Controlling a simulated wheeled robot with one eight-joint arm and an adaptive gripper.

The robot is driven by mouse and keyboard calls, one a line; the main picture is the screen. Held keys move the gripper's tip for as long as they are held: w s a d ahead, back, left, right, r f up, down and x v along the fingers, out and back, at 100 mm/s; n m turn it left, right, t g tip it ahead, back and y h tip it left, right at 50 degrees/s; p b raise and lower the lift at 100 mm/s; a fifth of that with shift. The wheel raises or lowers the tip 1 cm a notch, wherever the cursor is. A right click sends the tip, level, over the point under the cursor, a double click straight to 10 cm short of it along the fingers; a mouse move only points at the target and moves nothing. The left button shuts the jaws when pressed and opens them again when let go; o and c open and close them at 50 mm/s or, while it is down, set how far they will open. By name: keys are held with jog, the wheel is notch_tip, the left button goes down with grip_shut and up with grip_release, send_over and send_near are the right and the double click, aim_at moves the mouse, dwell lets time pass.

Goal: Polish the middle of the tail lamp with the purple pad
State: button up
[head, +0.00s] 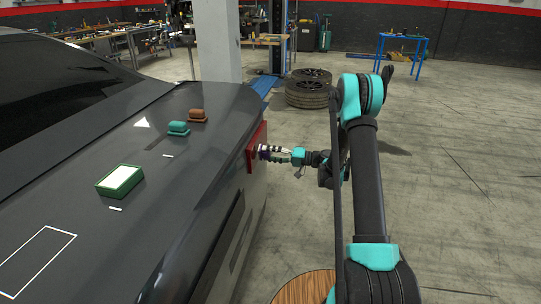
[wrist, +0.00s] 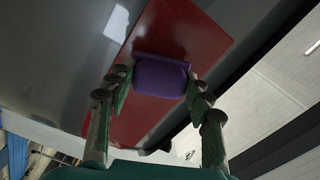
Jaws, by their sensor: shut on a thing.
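The red tail lamp (head: 257,143) is on the rear face of the dark car, at the corner facing my arm. My gripper (head: 268,153) is at the lamp in the head view, its fingers pointing at it. In the wrist view the lamp (wrist: 190,38) is a long red panel running diagonally. My gripper (wrist: 158,88) is shut on the purple pad (wrist: 160,77), which lies over the middle part of the lamp's width. The pad appears against or very near the lamp; exact contact cannot be told. In the head view the pad is mostly hidden by the fingers.
On the car's dark lid (head: 150,190) stand a green tray with a white top (head: 120,180), a brown pad (head: 197,115) and a green-based pad (head: 177,128). A white outlined rectangle (head: 37,262) is marked there. Tyres (head: 308,90) lie on the floor behind. Floor to the right is clear.

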jog(key=shift+w+a, duration=0.1)
jog(key=shift+a, duration=0.4)
jog(key=shift+w, duration=0.1)
jog(key=shift+w+d, duration=0.35)
jog(key=shift+w, duration=1.35)
jog(key=shift+w+d, duration=0.3)
jog(key=shift+w, duration=1.45)
jog(key=shift+w+d, duration=0.35)
jog(key=shift+w, duration=1.35)
jog(key=shift+s+a, duration=0.35)
jog(key=shift+s, duration=1.35)
jog(key=shift+s+a, duration=0.35)
jog(key=shift+s, duration=1.4)
jog(key=shift+s+a, duration=0.35)
jog(key=shift+s, duration=1.45)
jog(key=shift+r, duration=0.25)
jog(key=shift+w+d, duration=0.35)
jog(key=shift+w, duration=1.4)
jog(key=shift+w+d, duration=0.4)
jog(key=shift+w, duration=1.35)
jog(key=shift+w+d, duration=0.35)
jog(key=shift+w, duration=1.4)
jog(key=shift+s+a, duration=0.35)
jog(key=shift+s, duration=1.4)
jog(key=shift+s+a, duration=0.4)
jog(key=shift+s, duration=1.35)
jog(key=shift+s+a, duration=0.35)
jog(key=shift+s, duration=1.4)
